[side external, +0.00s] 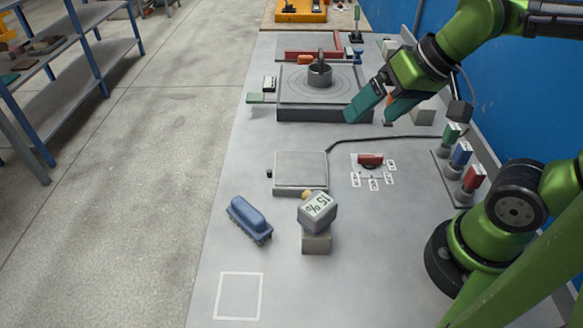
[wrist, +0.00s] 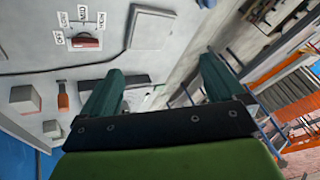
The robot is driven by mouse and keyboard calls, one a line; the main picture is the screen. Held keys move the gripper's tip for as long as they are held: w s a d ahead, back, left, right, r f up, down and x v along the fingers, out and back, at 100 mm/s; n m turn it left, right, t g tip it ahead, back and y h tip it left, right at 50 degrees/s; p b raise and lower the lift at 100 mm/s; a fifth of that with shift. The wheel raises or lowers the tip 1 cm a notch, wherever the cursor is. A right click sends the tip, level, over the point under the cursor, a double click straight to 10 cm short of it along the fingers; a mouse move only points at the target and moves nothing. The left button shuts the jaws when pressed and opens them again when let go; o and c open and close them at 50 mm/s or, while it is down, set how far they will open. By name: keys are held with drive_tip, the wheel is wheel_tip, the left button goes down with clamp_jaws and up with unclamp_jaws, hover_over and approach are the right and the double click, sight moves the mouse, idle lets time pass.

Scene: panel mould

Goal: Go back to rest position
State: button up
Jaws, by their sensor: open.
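My gripper (side external: 368,110) is at the upper right of the side external view, raised over the table near the right edge of the grey machine block. Its two teal fingers are apart and nothing shows between them. In the wrist view my gripper (wrist: 165,92) also has its fingers spread wide. Beyond them are the table's surface, the floor and shelving, seen at a tilt.
The grey block (side external: 320,113) carries a round metal cup (side external: 320,74). A flat grey plate (side external: 300,170), a blue ribbed object (side external: 249,219) and a "15 %" display box (side external: 317,210) stand nearer. Red, blue and green units (side external: 462,154) line the right edge. A white-outlined square (side external: 239,296) is empty.

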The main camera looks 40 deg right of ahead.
drive_tip(key=shift+s+d+r+m+t, duration=0.1)
drive_tip(key=shift+s+d+m+t, duration=0.05)
drive_tip(key=shift+d+t, duration=0.25)
drive_tip(key=shift+s+d+r+m+t, duration=0.15)
drive_tip(key=shift+d+t, duration=0.15)
drive_tip(key=shift+d, duration=0.2)
